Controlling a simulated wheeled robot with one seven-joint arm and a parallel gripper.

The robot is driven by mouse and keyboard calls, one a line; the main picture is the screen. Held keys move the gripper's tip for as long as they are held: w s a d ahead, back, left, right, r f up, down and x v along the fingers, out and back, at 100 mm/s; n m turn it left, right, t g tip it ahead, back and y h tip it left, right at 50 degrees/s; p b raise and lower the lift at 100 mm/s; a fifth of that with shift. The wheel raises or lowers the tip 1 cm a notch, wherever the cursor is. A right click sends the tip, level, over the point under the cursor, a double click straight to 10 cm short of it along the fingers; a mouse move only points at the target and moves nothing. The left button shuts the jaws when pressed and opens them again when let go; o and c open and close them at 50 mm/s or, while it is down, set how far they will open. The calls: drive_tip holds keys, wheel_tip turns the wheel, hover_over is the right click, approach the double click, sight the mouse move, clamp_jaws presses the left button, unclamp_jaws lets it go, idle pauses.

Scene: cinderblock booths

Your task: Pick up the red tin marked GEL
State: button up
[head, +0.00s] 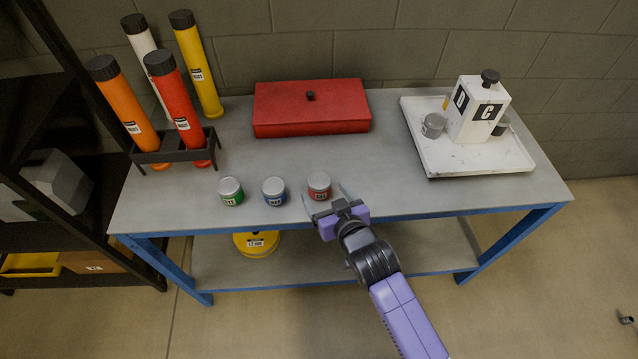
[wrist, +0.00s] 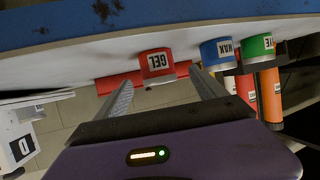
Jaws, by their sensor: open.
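The red tin marked GEL (head: 319,187) has a grey lid and stands near the front edge of the grey table, the rightmost of three small tins. In the wrist view the red tin (wrist: 155,64) shows its GEL label, upside down, ahead of the fingers. My gripper (head: 325,199) is open and empty at the table's front edge, just in front of the red tin. In the wrist view its two fingers (wrist: 162,90) are spread, with the tin beyond their tips and roughly between them. I cannot tell whether either finger touches it.
A blue tin (head: 274,190) and a green tin (head: 231,191) stand left of the red tin. A red lidded box (head: 312,108) lies behind. A rack (head: 176,152) of coloured tubes is at left, a white tray (head: 485,161) at right. The tabletop right of the red tin is clear.

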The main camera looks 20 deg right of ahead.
sight(319, 183)
drive_tip(key=shift+r+p+x, duration=0.1)
drive_tip(key=shift+p+x, duration=0.15)
drive_tip(key=shift+x, duration=1.2)
drive_tip(key=shift+r+p+x, duration=0.15)
drive_tip(key=shift+p+x, duration=0.1)
drive_tip(key=shift+x, duration=1.2)
drive_tip(key=shift+w+d, duration=0.1)
drive_tip(key=shift+d, duration=0.05)
drive_tip(key=c, duration=1.6)
drive_tip(key=shift+c, duration=0.3)
drive_tip(key=shift+r, duration=0.15)
